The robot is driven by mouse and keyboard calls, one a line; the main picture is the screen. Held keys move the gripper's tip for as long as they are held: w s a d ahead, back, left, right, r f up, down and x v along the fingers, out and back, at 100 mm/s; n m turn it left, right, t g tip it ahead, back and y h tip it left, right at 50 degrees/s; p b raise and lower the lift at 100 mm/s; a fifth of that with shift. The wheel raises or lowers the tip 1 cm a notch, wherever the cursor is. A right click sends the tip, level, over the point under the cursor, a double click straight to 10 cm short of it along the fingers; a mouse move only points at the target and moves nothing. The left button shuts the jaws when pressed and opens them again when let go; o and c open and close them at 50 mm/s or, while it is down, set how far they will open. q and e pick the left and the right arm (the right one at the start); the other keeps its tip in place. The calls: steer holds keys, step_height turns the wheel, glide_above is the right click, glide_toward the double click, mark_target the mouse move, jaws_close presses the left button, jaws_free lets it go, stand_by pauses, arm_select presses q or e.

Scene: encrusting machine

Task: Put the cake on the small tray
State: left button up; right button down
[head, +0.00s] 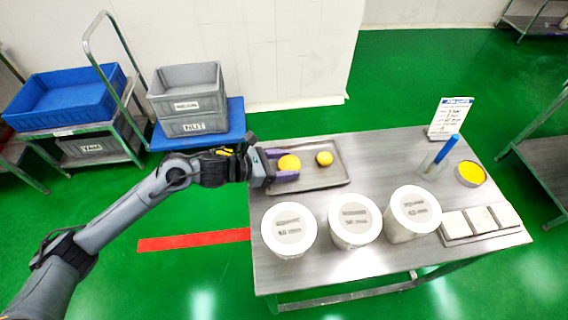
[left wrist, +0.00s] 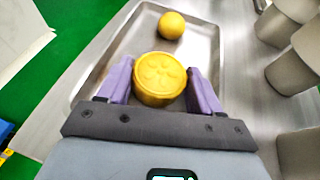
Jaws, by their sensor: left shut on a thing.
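A round yellow cake with a flower pattern pressed in its top (left wrist: 160,76) is between the purple fingers of my left gripper (left wrist: 160,88), which is shut on it. In the head view the same cake (head: 289,163) is at the left part of the small metal tray (head: 322,180). The left gripper (head: 284,165) reaches in from the left over the tray's edge. A second yellow round piece (head: 324,158) lies on the tray to the right; it also shows in the left wrist view (left wrist: 171,25). I cannot tell whether the held cake touches the tray. My right gripper is out of view.
Three white-lidded canisters (head: 355,220) stand along the front of the metal table (head: 390,160). At the right are a flat tray of white blocks (head: 480,221), a yellow-filled bowl (head: 470,174), a blue-topped cylinder (head: 441,155) and a sign (head: 450,117). Grey crates (head: 188,98) stand behind left.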

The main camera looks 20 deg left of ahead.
arm_select(q)
steer(key=o, duration=1.1)
steer(key=shift+r+p, duration=0.2)
steer(key=shift+p, duration=0.15)
steer(key=p+v, duration=0.1)
steer(key=v, duration=0.9)
steer(key=shift+s+a+f, duration=0.15)
steer(key=shift+s, duration=0.05)
steer(key=shift+p+v, duration=0.3)
steer(key=shift+v, duration=0.55)
